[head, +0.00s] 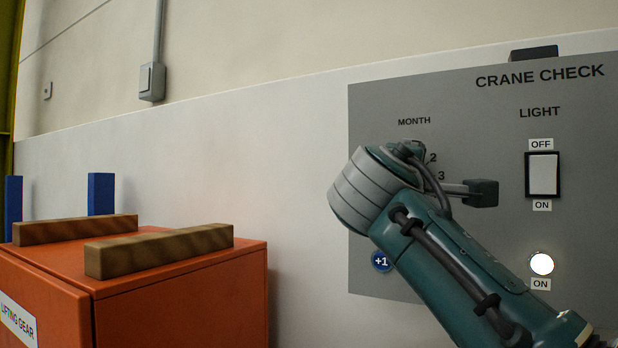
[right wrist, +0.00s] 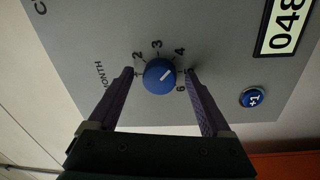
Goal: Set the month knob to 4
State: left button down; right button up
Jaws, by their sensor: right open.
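The month knob (right wrist: 159,76) is round and blue with a white pointer line, on the grey panel (right wrist: 80,40). In the right wrist view its pointer is directed between the 4 and the 5; the exact setting is hard to tell. My right gripper (right wrist: 160,71) is open, its dark fingers on either side of the knob with gaps visible between them and it. In the head view my right arm hides the knob and the fingers; only the MONTH label (head: 414,121) and the numbers 2 and 3 show. My left gripper is out of view.
A blue +1 button (head: 381,261) and a number display (right wrist: 289,25) are near the knob. A light switch (head: 543,174) and a lit white lamp (head: 541,264) are to the right. An orange cabinet (head: 190,280) with wooden bars stands at the left.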

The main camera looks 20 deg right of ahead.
jog(key=b+v, duration=0.2)
jog(key=v, duration=0.8)
jog(key=shift+b, duration=0.3)
jog(key=shift+d, duration=0.1)
